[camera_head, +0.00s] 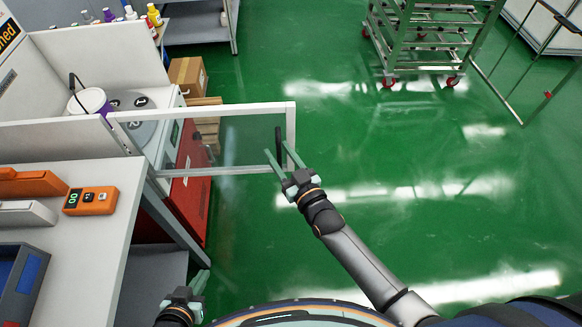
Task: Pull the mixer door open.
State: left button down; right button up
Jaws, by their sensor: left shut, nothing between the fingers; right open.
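The mixer door (291,125) is a pale rectangular frame with a see-through panel. It stands out from the mixer (130,101) over the green floor, so it is at least partly open. A dark upright handle (279,143) is near its free edge. My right gripper (278,151) is open at that edge, its fingers appearing on either side of the handle. Whether they touch it, I cannot tell. My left gripper (200,285) is shut and empty, low at the bottom left beside the bench, away from the door.
A white bench (106,230) at left holds an orange device (90,200) and a blue-grey bin (22,285). A red unit (188,185) and a cardboard box (188,76) stand near the mixer.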

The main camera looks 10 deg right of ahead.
jog(key=v, duration=1.1)
jog(key=shift+s, duration=0.4)
jog(key=shift+d, duration=0.1)
jog(key=s+d+f+m+g+h, duration=0.1)
jog(key=s+d+f+g+h, duration=0.1)
jog(key=s+f, duration=0.4)
jog(key=s+d+f+m+g+h, duration=0.1)
jog(key=s+d+f+g+h, duration=0.1)
jog(key=s+d+f+g, duration=0.3)
jog(key=shift+s+d+f+g, duration=0.2)
jog(key=shift+s+f+g, duration=0.2)
jog(key=shift+s, duration=0.25)
